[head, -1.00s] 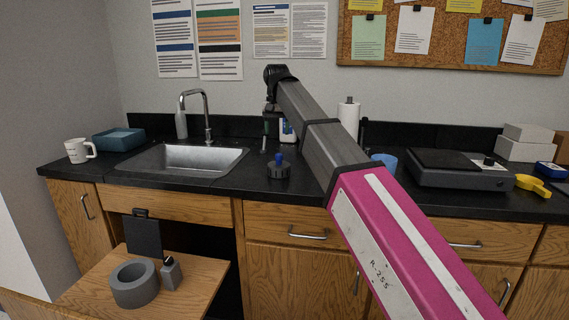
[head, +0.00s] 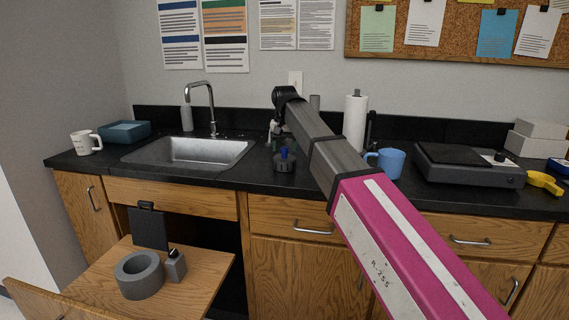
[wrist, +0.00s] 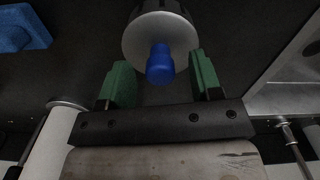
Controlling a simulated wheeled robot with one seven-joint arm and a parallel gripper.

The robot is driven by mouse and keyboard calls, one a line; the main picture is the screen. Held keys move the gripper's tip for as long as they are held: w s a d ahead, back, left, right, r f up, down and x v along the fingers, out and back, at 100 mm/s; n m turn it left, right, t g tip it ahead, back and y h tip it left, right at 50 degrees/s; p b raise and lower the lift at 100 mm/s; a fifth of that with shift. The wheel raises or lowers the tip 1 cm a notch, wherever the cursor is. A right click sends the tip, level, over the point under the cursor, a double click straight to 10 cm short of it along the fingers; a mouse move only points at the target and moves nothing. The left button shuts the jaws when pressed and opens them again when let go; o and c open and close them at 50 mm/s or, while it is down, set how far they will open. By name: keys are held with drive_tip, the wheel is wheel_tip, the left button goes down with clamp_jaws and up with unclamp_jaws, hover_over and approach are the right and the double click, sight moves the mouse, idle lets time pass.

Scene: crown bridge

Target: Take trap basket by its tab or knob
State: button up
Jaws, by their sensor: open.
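The trap basket (head: 284,161) is a dark grey round piece with a blue knob, standing on the black counter right of the sink. In the wrist view its grey round body (wrist: 160,36) is at the top, and the blue knob (wrist: 160,64) points toward me. My gripper (wrist: 161,72) is open, with one green finger on each side of the knob in the picture. Dark gaps show between the knob and both fingers. Whether the knob is at fingertip depth, I cannot tell. In the head view my arm hides part of the gripper, close to the basket.
The sink (head: 190,152) with its tap lies left of the basket. A paper towel roll (head: 355,124), a blue mug (head: 387,162) and a scale (head: 468,169) stand to the right. Below, a wooden shelf (head: 205,268) holds a grey ring (head: 140,277) and a small grey block (head: 175,266).

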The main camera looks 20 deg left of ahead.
drive_tip(key=shift+f, duration=0.75)
clamp_jaws()
drive_tip(key=shift+r, duration=0.15)
